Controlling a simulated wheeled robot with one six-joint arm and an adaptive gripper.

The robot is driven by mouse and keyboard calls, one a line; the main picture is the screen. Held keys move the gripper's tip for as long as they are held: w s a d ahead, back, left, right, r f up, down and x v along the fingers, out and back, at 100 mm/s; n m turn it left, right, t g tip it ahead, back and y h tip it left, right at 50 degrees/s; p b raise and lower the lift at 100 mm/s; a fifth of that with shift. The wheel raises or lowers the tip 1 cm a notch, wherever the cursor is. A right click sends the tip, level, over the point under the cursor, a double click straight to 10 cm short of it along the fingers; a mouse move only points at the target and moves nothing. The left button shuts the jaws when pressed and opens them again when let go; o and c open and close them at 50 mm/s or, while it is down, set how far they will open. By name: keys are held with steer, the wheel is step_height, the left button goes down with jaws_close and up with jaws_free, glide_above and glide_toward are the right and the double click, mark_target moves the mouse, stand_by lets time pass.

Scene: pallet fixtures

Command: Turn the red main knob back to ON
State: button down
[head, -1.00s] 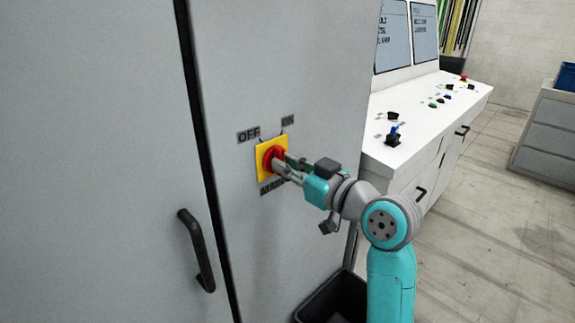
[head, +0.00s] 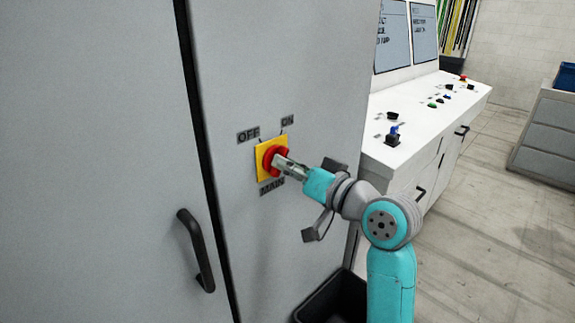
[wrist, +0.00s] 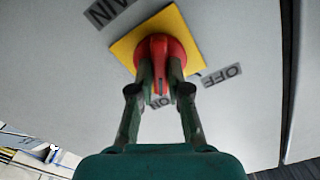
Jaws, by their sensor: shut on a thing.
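The red main knob (head: 271,158) sits on a yellow square plate (head: 262,172) on the grey cabinet door. The OFF label (head: 248,135) is at its upper left, the ON label (head: 288,120) at its upper right and the MAIN label (head: 272,187) below. My gripper (head: 283,163) is shut on the knob's grip bar. In the wrist view, both fingers (wrist: 160,85) hold the sides of the red knob (wrist: 162,50), and the bar points toward the ON label (wrist: 159,101), which the fingers partly cover. The OFF label (wrist: 222,75) is clear to the right.
A black door handle (head: 196,250) is at the lower left. A black bin (head: 335,297) stands on the floor below my arm. A white control desk (head: 430,115) with buttons and screens is to the right of the cabinet. Open floor lies further right.

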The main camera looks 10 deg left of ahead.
stand_by(0.3)
steer(key=c, duration=1.1)
jaws_free()
steer(key=shift+d, duration=0.1)
steer(key=v, duration=1.2)
